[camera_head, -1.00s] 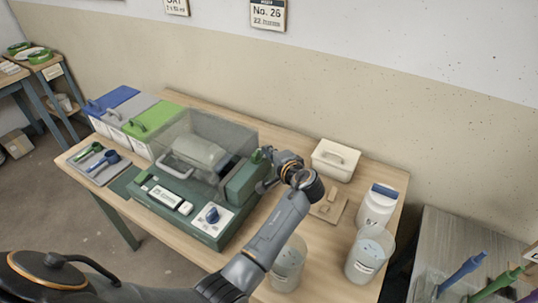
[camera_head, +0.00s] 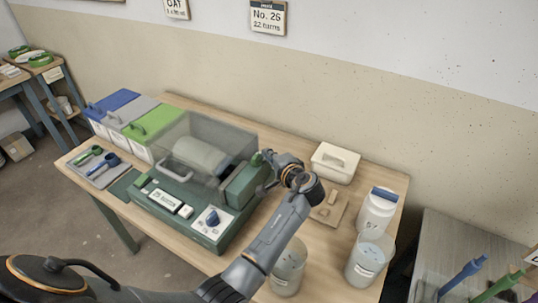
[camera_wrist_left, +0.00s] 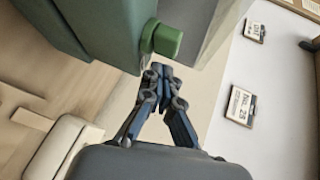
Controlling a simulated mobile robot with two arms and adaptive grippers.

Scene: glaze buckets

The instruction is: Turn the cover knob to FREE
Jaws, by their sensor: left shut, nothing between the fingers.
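A green machine (camera_head: 166,210) with a clear cover (camera_head: 225,138) over a pale drum (camera_head: 198,158) stands on the table. A small green knob (camera_head: 256,159) sticks out of its green side housing (camera_head: 243,186); it also shows close up in the wrist view (camera_wrist_left: 166,41). A blue knob (camera_head: 212,217) sits on the white front panel. I cannot read any FREE mark. My left gripper (camera_head: 266,168) is at the housing's far right end, shut and empty. In the wrist view its fingertips (camera_wrist_left: 160,70) are just below the green knob, seemingly apart from it. My right gripper is not in view.
Blue, grey and green lidded bins (camera_head: 150,127) stand left of the machine. A white box (camera_head: 335,163), a wooden block piece (camera_head: 328,208), a blue-capped jar (camera_head: 376,211) and two clear buckets (camera_head: 370,257) stand right of it. My left arm crosses the table's front.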

